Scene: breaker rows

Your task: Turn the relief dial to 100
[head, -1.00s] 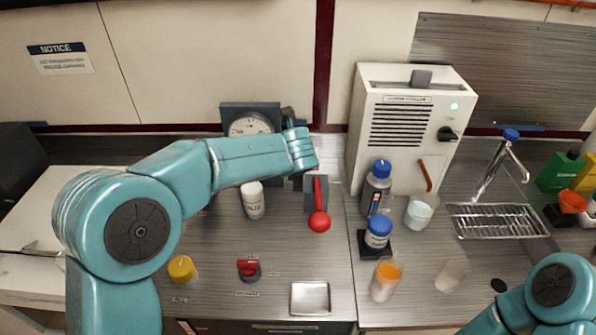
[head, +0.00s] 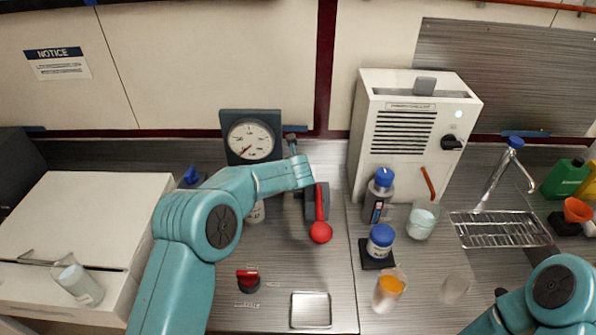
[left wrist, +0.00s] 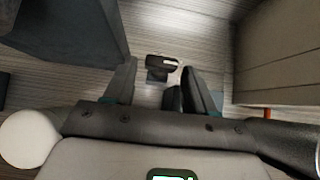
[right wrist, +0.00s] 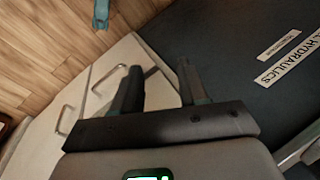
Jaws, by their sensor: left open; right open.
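I cannot tell for certain which part is the relief dial. In the left wrist view a small dark knob-like part (left wrist: 162,62) with a white mark lies ahead, between the fingertips in the picture. My left gripper (left wrist: 158,74) is open, and no contact with the part shows. In the head view my left arm reaches toward the gauge's right side and mostly hides its gripper. My right gripper (right wrist: 158,75) is open and empty.
A red-balled lever (head: 320,231) stands right beside my left forearm. A red knob (head: 248,280) and a metal tray (head: 311,310) are nearer the front. A glass beaker (head: 79,284) is at left.

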